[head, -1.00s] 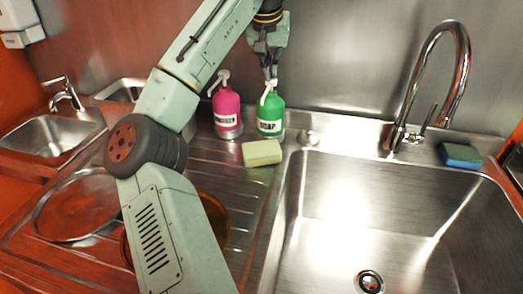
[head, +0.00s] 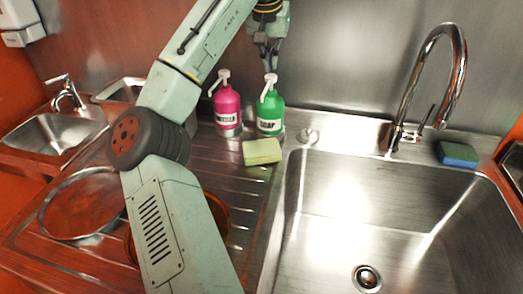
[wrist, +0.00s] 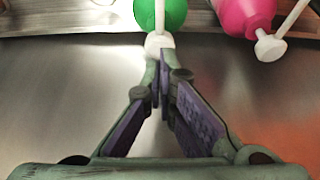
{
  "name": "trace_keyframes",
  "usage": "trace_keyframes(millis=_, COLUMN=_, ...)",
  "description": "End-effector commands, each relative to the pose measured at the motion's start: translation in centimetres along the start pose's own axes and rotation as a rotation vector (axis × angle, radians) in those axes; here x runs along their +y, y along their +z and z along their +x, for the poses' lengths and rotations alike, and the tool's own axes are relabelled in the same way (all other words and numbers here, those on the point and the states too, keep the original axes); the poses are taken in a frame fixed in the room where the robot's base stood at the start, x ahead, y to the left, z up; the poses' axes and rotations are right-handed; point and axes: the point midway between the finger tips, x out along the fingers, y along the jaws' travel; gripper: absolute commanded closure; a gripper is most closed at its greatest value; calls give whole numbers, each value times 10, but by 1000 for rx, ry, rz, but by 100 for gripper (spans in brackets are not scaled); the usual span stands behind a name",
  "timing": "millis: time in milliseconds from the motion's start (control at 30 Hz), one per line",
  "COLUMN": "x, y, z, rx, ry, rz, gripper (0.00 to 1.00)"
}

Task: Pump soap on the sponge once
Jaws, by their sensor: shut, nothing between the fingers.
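The green soap bottle (head: 270,115) stands upright at the back of the counter, with a white pump head (head: 270,80). The pale yellow sponge (head: 262,151) lies flat just in front of it; no soap can be made out on it. My gripper (head: 270,67) is shut and empty, pointing down just above the pump head. In the wrist view, its closed fingertips (wrist: 159,62) are close to the white pump head (wrist: 159,42) on the green bottle (wrist: 163,14). I cannot tell whether they touch.
A pink bottle (head: 227,109) with a white pump stands close left of the soap. The large sink (head: 350,200) and tall tap (head: 405,100) are to the right. A blue-green sponge (head: 459,154) lies at the far right. A round pan (head: 82,203) lies left.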

Motion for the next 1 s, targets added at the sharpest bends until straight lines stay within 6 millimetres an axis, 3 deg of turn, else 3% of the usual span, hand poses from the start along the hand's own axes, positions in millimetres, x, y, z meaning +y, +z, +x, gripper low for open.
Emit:
trace_keyframes(millis=600, x=1, y=-22, z=-52, rx=2, ry=1, rz=1, gripper=100)
trace_keyframes(millis=1000, x=0, y=-23, z=-54, rx=0, ry=0, rz=0, gripper=100)
